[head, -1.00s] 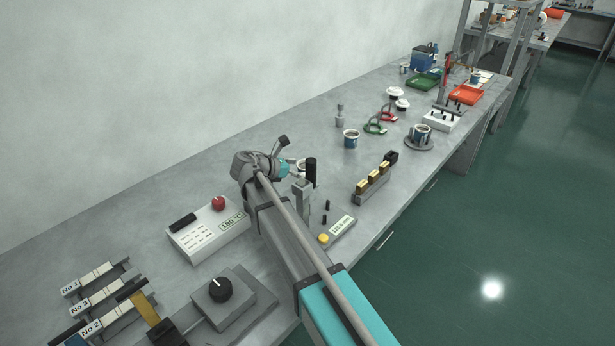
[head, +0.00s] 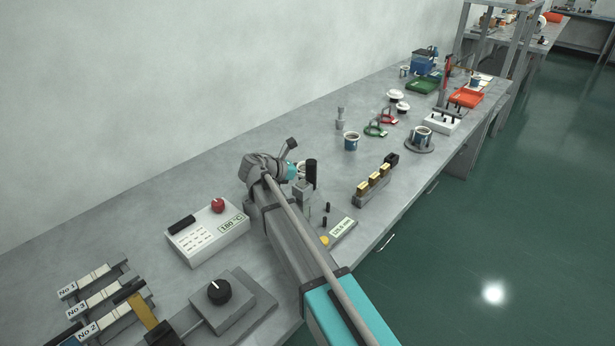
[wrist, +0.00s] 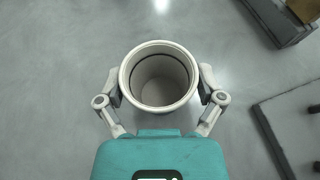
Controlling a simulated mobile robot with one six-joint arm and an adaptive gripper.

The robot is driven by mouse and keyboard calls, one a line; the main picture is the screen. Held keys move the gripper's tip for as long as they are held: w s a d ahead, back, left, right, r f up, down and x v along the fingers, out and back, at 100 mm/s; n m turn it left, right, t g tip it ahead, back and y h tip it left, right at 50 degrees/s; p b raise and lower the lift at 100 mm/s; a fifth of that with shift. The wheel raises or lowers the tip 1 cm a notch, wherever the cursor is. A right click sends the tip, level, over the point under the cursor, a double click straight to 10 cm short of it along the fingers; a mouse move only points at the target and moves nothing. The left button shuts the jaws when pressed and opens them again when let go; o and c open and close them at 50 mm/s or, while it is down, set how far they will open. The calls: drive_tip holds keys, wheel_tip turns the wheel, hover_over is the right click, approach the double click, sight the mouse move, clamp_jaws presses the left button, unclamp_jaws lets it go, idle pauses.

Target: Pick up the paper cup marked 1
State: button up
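A white paper cup (wrist: 160,78) stands upright between the two fingers of my gripper (wrist: 160,88) in the wrist view, its open mouth facing the camera. The fingers are spread wide, one on each side, close to its wall; any contact is hard to make out. In the head view the cup (head: 302,165) is mostly hidden behind my gripper (head: 298,170) and a black post. No number on it can be read. Another cup with a blue band (head: 351,141) stands farther along the bench.
A black-topped post (head: 311,173) and a gauge with a display (head: 341,229) stand close to my gripper. A rack of brass blocks (head: 372,185) is to the right. A third cup (head: 421,134) sits on a round grey base. A control box (head: 207,233) is at left.

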drive_tip(key=c, duration=0.3)
drive_tip(key=shift+r, duration=0.1)
wheel_tip(320, 180, up, 10)
drive_tip(key=p, duration=1)
idle(0.7)
